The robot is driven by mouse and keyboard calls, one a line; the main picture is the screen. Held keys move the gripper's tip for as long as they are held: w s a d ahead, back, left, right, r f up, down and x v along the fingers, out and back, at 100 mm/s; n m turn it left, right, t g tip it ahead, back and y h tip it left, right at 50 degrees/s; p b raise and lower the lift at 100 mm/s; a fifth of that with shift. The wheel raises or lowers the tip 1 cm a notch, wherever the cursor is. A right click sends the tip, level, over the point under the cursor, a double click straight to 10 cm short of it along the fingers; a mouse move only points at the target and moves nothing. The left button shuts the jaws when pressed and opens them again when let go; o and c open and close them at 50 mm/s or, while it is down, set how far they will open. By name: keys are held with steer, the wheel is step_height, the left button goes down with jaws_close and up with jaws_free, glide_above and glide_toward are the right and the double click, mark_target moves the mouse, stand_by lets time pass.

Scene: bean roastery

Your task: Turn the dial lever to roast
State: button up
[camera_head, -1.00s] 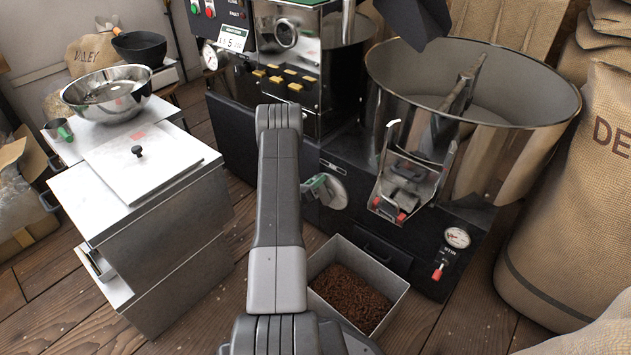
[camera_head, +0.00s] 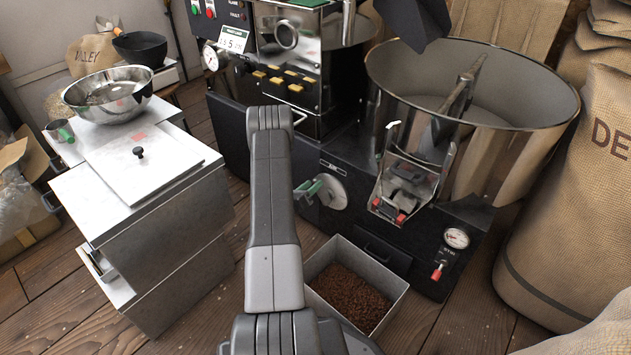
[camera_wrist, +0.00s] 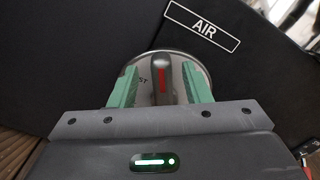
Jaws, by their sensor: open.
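The round metal dial (camera_head: 330,194) sits on the front of the black roaster, partly hidden by my gripper. In the wrist view the dial (camera_wrist: 161,58) has a dark lever (camera_wrist: 161,82) with a red stripe, standing about upright in the picture. Letters ending in "ST" show left of the lever; the other markings are hidden. My gripper (camera_wrist: 160,86) is open, with one green finger on each side of the lever and a gap on both sides. In the head view my gripper (camera_head: 309,188) shows at the dial's left edge.
An "AIR" label (camera_wrist: 201,31) is above right of the dial. A chute (camera_head: 408,185) and a large cooling drum (camera_head: 470,85) are to the right. A bin of dark beans (camera_head: 350,290) stands below. A metal cabinet (camera_head: 150,230) is at left, a burlap sack (camera_head: 560,200) at right.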

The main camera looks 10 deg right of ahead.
mark_target(314, 183)
steer(key=p+v, duration=0.2)
steer(key=v, duration=0.8)
steer(key=shift+s+a, duration=0.25)
steer(key=b+x, duration=0.3)
steer(key=x, duration=1)
steer(key=shift+w+d+b, duration=0.3)
steer(key=shift+r, duration=0.1)
